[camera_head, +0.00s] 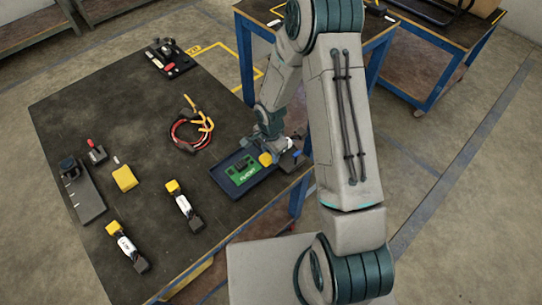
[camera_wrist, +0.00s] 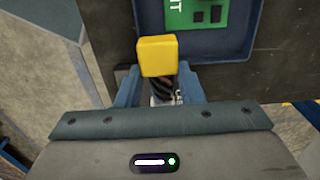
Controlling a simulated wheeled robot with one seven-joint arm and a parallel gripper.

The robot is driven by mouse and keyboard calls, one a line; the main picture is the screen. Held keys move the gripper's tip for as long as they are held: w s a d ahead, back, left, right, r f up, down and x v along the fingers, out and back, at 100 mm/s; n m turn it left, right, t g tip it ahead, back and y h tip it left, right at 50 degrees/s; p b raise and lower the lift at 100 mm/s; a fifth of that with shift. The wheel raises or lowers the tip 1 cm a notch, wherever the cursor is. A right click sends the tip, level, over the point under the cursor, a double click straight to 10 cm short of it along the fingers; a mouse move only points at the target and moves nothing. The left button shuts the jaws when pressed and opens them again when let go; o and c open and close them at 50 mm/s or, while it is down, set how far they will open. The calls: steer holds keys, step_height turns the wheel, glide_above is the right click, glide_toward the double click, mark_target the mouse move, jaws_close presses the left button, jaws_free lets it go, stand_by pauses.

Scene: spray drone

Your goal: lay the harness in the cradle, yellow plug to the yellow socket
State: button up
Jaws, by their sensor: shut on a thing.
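My gripper (camera_head: 272,148) is at the right edge of the dark table, beside the blue tray (camera_head: 222,184). In the wrist view my gripper (camera_wrist: 158,88) is shut on a harness with a yellow plug (camera_wrist: 157,55) and a dark ribbed cable behind it. The yellow plug also shows in the head view (camera_head: 265,159), pointing toward the tray. The harness's far end is mostly hidden by my gripper. No yellow socket is clear, and I cannot tell which thing is the cradle.
A green board (camera_head: 242,170) lies in the tray. Two yellow-and-black pieces with white labels (camera_head: 184,205) (camera_head: 127,246) lie at the front. A red-and-yellow cable loop (camera_head: 191,128), yellow block (camera_head: 125,178) and black stand (camera_head: 86,202) are farther left. The middle is partly clear.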

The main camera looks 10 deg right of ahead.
step_height(320, 180, up, 7)
steer(key=shift+f, duration=0.1)
steer(key=w+d+r+n, duration=0.1)
steer(key=d+n, duration=0.6)
steer(key=n, duration=0.4)
steer(key=shift+r, duration=0.25)
stand_by(0.3)
